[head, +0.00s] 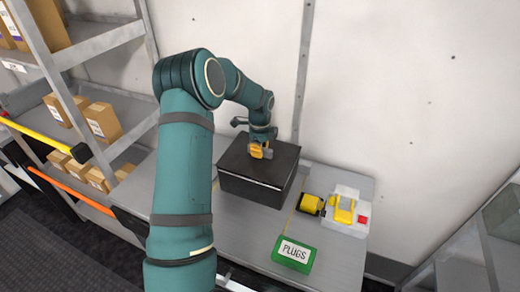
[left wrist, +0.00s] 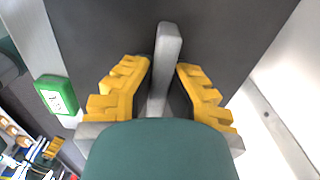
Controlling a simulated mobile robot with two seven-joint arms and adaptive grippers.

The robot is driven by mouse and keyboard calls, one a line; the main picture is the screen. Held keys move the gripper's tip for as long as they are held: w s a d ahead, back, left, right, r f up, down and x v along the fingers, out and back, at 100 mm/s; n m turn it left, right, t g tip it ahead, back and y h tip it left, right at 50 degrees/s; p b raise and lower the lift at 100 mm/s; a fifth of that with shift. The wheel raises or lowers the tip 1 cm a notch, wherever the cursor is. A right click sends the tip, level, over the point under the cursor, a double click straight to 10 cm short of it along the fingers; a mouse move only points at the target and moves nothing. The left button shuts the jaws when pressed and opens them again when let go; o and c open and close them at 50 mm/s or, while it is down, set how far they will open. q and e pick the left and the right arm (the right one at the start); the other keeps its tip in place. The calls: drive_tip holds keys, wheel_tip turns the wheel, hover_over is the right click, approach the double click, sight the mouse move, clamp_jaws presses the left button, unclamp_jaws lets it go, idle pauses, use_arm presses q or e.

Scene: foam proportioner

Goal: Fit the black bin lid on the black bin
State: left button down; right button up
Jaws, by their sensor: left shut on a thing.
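The black bin (head: 248,190) stands on a grey worktop (head: 330,262) against the wall. The black bin lid (head: 238,157) covers its top in the head view; I cannot tell whether it is fully seated. My left gripper (head: 261,153) points down at the middle of the lid. In the left wrist view, the left gripper's yellow fingers (left wrist: 163,88) stand on either side of the lid's grey handle (left wrist: 164,55), shut on it. The dark lid (left wrist: 235,30) fills most of the background there. My right gripper is not in view.
A green box labelled PLUGS (head: 294,252) sits at the worktop's front. Right of the bin are a yellow and black item (head: 311,204) and a white and yellow device (head: 346,212). Shelves with cardboard boxes (head: 103,122) stand at left. The wall is close behind the bin.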

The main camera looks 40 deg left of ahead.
use_arm(q)
drive_tip(key=shift+f, duration=0.25)
drive_tip(key=c, duration=1.1)
unclamp_jaws()
drive_tip(key=shift+c, duration=0.2)
drive_tip(key=shift+r, duration=0.15)
wheel_tip(320, 180, up, 13)
drive_tip(key=shift+p, duration=0.4)
drive_tip(key=shift+s, duration=0.1)
